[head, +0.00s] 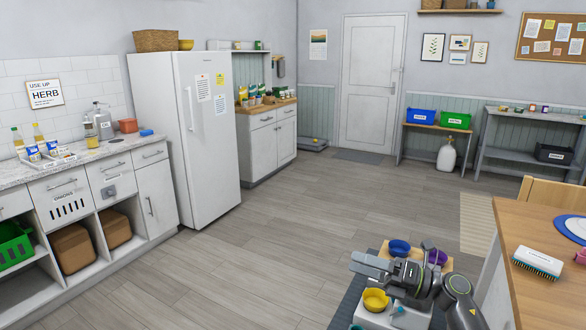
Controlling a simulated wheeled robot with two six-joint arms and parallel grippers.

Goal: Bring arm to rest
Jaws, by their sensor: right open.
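My right gripper (358,263) is at the lower middle of the head view, its fingers pointing left. It is open, and I see nothing between its fingers. It is over a low stand that carries a blue bowl (399,247), a purple bowl (437,257) and a yellow bowl (375,301). The arm covers part of the stand and part of the purple bowl. I cannot tell whether the gripper touches anything. My left gripper is not in view.
A wooden table (530,222) with a brush (537,262) and a blue-rimmed plate stands close on the right. A counter (98,158) with open shelves runs along the left, beside a white fridge (205,140). The floor (300,215) in the middle is clear.

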